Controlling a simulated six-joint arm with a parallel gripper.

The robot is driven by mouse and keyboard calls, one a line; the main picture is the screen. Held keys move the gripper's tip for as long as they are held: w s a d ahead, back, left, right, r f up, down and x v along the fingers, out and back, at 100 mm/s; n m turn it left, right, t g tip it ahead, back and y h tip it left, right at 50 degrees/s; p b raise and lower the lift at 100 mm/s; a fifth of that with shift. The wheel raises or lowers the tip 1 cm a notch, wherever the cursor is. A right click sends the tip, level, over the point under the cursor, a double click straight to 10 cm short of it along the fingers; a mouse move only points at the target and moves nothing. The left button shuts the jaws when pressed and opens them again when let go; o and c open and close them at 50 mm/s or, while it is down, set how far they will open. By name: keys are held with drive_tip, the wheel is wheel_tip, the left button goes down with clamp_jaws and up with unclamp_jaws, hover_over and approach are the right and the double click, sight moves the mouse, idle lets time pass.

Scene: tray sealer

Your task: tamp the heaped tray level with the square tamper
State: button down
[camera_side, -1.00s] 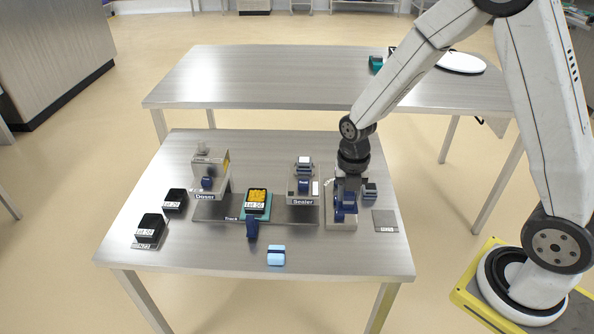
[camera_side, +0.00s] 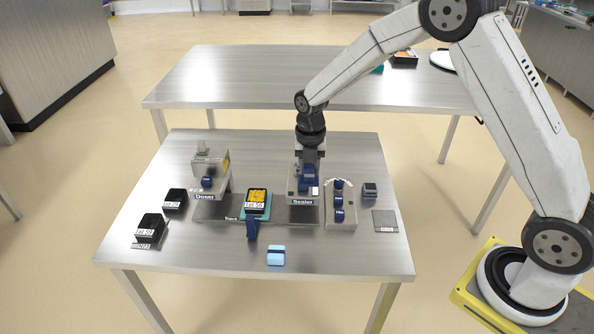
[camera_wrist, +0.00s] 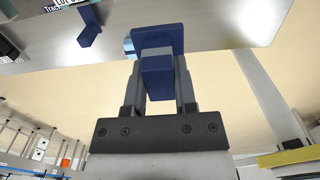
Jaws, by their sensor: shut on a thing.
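The tray labelled Lot 56 (camera_side: 248,199) is black with yellow-orange contents. It sits on a teal carriage on the track in the side view; how high the contents heap is too small to tell. My gripper (camera_side: 308,168) is to the right of the tray, in front of the Sealer and above table level. It is shut on the blue square tamper (camera_side: 308,184). In the wrist view the tamper's block handle (camera_wrist: 157,78) is between the fingers, with its wide flat plate (camera_wrist: 158,36) beyond them.
The tool rack (camera_side: 341,222) with several blue pieces is right of the Sealer (camera_side: 303,200). The Doser (camera_side: 211,175) stands left of the tray. Two black trays (camera_side: 150,225) (camera_side: 175,199) lie at the left. A light blue block (camera_side: 276,256) is near the front edge.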

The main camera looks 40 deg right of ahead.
drive_tip(key=shift+w+a, duration=1.4)
drive_tip(key=shift+w, duration=2.75)
drive_tip(key=shift+w+a, duration=1.35)
drive_tip(key=shift+w, duration=2.75)
drive_tip(key=shift+f, duration=2.65)
drive_tip(key=shift+f, duration=0.1)
drive_tip(key=shift+f, duration=3.2)
drive_tip(key=shift+f, duration=0.4)
